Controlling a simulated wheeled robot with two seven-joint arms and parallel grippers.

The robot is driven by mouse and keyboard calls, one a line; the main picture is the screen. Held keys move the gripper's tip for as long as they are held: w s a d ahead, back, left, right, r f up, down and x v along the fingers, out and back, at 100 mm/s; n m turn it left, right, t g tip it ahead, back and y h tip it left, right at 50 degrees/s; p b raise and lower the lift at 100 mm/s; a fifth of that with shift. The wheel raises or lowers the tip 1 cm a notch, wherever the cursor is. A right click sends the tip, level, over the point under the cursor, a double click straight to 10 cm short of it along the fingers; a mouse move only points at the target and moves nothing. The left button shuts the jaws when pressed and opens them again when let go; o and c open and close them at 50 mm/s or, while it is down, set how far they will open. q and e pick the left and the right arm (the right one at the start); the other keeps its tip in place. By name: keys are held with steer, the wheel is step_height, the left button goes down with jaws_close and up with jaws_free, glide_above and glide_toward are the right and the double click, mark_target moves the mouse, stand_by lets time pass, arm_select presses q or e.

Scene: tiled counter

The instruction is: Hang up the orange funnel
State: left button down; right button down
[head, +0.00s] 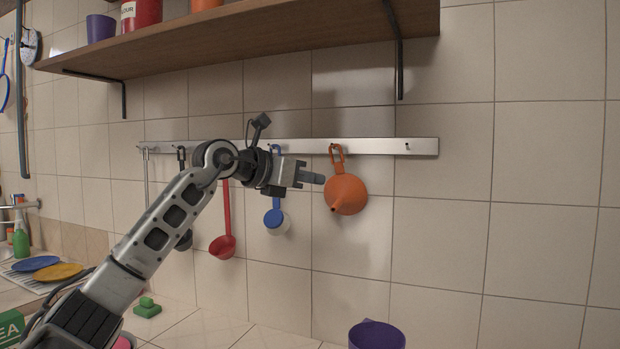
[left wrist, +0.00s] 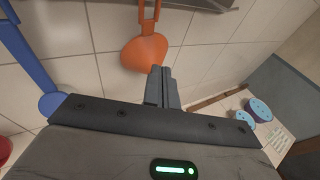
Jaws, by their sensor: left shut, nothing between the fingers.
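The orange funnel (head: 346,194) hangs by its looped handle from a hook on the metal rail (head: 376,146), spout pointing down and to the left. It also shows in the left wrist view (left wrist: 146,52), just beyond the fingertips. My left gripper (head: 320,179) is shut and empty, its fingertips just left of the funnel in the head view. In the left wrist view its closed fingers (left wrist: 161,84) point toward the funnel; whether they touch it I cannot tell. My right gripper is in neither view.
A red ladle (head: 223,244) and a blue-handled utensil (head: 276,217) hang on the rail left of the funnel. One hook at the rail's right end is bare. A wooden shelf (head: 250,38) juts out above. A purple container (head: 377,335) stands below.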

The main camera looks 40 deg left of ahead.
arm_select(q)
steer(key=shift+w+a+p, duration=0.2)
steer(key=shift+w+p, duration=0.7)
steer(key=shift+w+a+p, duration=0.25)
steer(key=shift+w+p, duration=0.7)
steer(key=shift+w+a+p, duration=0.2)
steer(key=shift+w+p, duration=0.7)
steer(key=shift+w+a, duration=0.2)
steer(key=shift+w, duration=0.5)
steer(key=shift+w+a, duration=0.15)
steer(key=shift+w, duration=0.55)
stand_by(0.3)
steer(key=shift+s+d+b, duration=0.15)
steer(key=shift+s+b, duration=0.25)
steer(key=shift+s, duration=0.3)
steer(key=shift+s+d+b, duration=0.15)
steer(key=shift+s+b, duration=0.2)
steer(key=shift+s, duration=0.3)
stand_by(2.2)
